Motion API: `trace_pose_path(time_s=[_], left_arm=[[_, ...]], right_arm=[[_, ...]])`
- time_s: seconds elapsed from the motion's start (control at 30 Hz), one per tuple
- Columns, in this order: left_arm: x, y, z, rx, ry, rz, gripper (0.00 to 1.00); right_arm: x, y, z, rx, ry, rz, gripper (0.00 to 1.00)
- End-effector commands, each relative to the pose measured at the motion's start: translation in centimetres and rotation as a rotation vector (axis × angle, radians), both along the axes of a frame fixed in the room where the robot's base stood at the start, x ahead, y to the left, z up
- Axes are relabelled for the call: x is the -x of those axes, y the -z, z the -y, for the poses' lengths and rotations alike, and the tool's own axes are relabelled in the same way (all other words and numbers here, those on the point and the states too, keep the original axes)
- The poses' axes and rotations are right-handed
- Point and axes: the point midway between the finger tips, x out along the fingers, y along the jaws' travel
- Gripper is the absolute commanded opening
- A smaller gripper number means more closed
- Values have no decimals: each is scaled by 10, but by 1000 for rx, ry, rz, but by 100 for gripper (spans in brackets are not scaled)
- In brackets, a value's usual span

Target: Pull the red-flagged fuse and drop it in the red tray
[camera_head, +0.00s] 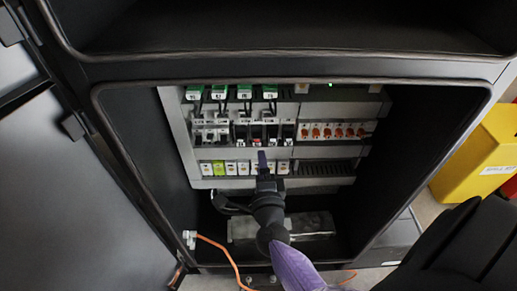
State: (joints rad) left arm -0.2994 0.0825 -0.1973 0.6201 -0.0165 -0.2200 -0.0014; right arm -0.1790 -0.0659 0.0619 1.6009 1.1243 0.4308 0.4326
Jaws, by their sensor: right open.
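A row of fuse holders sits in the middle of the open cabinet's panel. One of them, the red-flagged fuse (256,141), shows a small red mark between black-and-white neighbours. My right gripper (263,163) is in front of the panel, just below that fuse, with its fingers pointing up at the row. It is open, and I see nothing held in it. The gripper covers part of the lower row of modules. I see no red tray in this view. My left gripper is not in view.
Green-topped modules (220,92) line the top row. Orange-marked breakers (333,131) sit to the right. The cabinet side walls and the open door (60,190) bound the space. An orange cable (222,248) hangs at the bottom left. A yellow bin (480,155) stands outside on the right.

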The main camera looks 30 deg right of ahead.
Motion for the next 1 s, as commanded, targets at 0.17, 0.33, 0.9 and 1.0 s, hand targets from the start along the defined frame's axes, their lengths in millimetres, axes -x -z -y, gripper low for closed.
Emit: trace_pose_path(time_s=[0.17, 0.33, 0.9, 1.0], left_arm=[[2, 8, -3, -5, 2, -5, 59], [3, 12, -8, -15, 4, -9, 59], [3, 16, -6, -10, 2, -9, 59], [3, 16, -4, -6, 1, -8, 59]], right_arm=[[-28, 1, 13, 3, -1, 2, 74], [-51, 1, 25, 3, -2, -1, 74], [-71, 1, 34, 4, -3, -4, 74], [-71, 1, 34, 4, -3, -4, 74]])
